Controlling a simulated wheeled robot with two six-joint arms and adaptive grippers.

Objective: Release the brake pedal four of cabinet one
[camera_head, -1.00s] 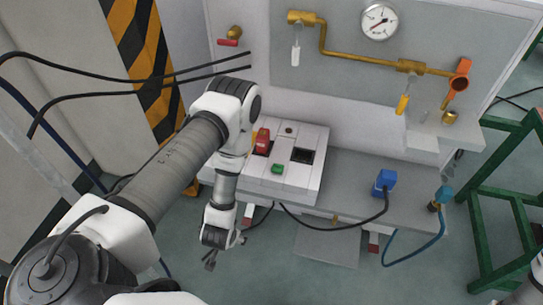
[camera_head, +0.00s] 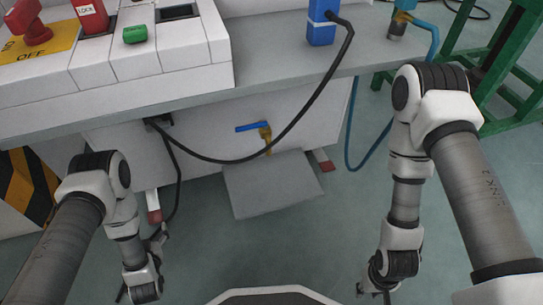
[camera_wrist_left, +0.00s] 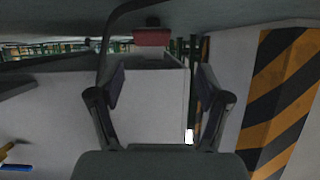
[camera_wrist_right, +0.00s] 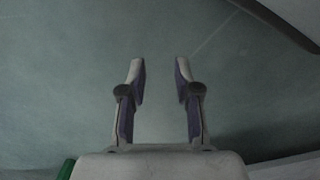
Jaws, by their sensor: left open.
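A red pedal-like part (camera_head: 153,215) sits low under the left part of the cabinet front; it also shows in the left wrist view (camera_wrist_left: 152,37), ahead of the fingers near the top. No number on it can be read. My left gripper (camera_head: 160,237) is just in front of this part, open and empty, apart from it as far as I can see. A second red part (camera_head: 328,166) is under the cabinet to the right. My right gripper (camera_head: 371,292) is low at the bottom of the head view; in its wrist view the open fingers (camera_wrist_right: 159,82) face bare floor.
A black cable (camera_head: 177,180) hangs beside the left red part. A blue-handled valve (camera_head: 255,127) and a grey plate (camera_head: 272,185) are at the middle of the cabinet front. A striped pillar (camera_wrist_left: 280,90) and green frame (camera_head: 480,45) flank it. The floor in front is clear.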

